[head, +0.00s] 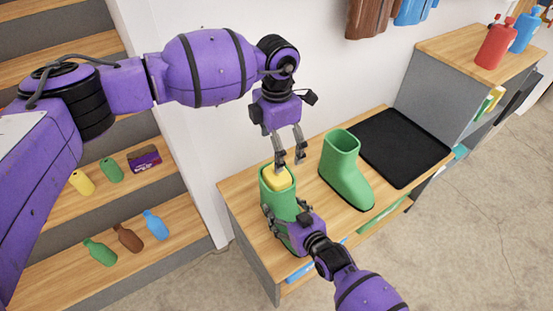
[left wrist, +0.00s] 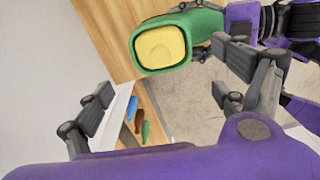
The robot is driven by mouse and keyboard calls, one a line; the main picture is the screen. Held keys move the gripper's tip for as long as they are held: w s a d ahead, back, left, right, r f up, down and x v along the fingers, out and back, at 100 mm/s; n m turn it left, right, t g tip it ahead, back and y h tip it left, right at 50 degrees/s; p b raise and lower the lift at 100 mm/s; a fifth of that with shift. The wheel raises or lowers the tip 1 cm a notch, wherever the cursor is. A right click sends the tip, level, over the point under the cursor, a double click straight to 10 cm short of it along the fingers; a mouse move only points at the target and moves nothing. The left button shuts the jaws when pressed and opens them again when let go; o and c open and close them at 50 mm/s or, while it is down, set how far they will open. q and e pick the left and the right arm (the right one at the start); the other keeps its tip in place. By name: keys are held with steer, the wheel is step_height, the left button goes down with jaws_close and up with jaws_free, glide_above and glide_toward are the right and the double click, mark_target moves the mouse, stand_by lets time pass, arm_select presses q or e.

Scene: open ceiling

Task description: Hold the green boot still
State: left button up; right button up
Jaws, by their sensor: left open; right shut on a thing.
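A green boot (head: 272,205) stands upright at the left end of the wooden bench (head: 237,204). A yellow object (head: 278,178) sits in its opening; this object also fills the opening in the left wrist view (left wrist: 162,47). My right gripper (head: 283,212) is shut on this boot's shaft, from the front right. Its arm hides part of the boot's lower half. My left gripper (head: 290,161) hangs just above the boot's opening, fingers apart and empty. In the left wrist view its fingers (left wrist: 172,105) are spread. A second green boot (head: 343,165) stands free to the right.
A black tray (head: 402,147) lies on the bench right of the second boot. A grey cabinet (head: 445,92) with red and blue bottles stands beyond it. Wooden shelves (head: 120,215) with small bottles are at the left. A white wall is behind the bench.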

arm_select(q)
steer(key=shift+r, duration=1.1)
arm_select(e)
steer(key=o, duration=1.6)
steer(key=v, duration=1.2)
